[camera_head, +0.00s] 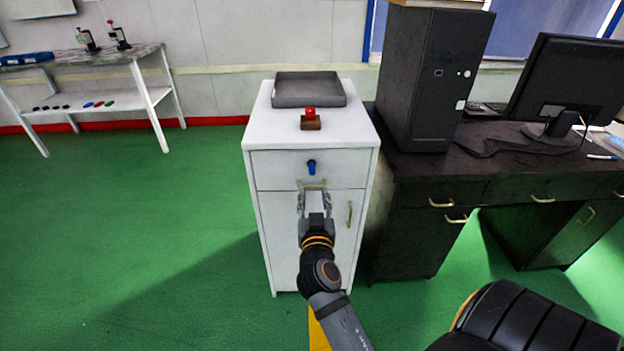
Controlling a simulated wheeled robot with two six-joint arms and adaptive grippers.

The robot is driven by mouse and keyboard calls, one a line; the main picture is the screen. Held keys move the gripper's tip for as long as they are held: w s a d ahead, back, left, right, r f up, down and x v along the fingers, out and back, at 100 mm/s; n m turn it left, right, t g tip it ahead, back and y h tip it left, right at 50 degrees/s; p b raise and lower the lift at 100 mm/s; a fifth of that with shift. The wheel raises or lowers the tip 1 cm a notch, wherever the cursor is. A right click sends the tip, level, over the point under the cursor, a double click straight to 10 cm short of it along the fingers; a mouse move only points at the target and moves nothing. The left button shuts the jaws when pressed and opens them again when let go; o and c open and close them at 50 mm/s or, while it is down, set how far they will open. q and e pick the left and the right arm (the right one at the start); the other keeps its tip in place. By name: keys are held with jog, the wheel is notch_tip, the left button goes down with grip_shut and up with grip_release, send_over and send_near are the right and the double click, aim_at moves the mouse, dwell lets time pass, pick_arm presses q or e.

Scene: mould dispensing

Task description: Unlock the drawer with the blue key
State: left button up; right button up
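The white cabinet (262,215) stands in the middle, with a drawer (275,168) at its top and a door below. The blue key (311,166) sits at the lock on the drawer front, its blue grip sticking out. I cannot tell how far the key is turned. The drawer looks closed. My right gripper (314,188) is open, its two fingers spread apart, just below the key and in front of the drawer's brass handle (313,184). I cannot tell whether the fingers touch the handle. My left gripper is not in view.
A grey tray (335,99) and a red button on a brown block (311,122) are on the cabinet top. A dark desk (420,190) with a computer tower (430,85) and monitor adjoins on the right. A black chair (525,320) is at front right. Green floor is clear at left.

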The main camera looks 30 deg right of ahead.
aim_at(312, 172)
jog(key=p+x, duration=0.1)
jog(key=x, duration=0.9)
jog(key=shift+w, duration=0.2)
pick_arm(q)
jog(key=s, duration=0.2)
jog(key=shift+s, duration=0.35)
pick_arm(e)
grip_shut()
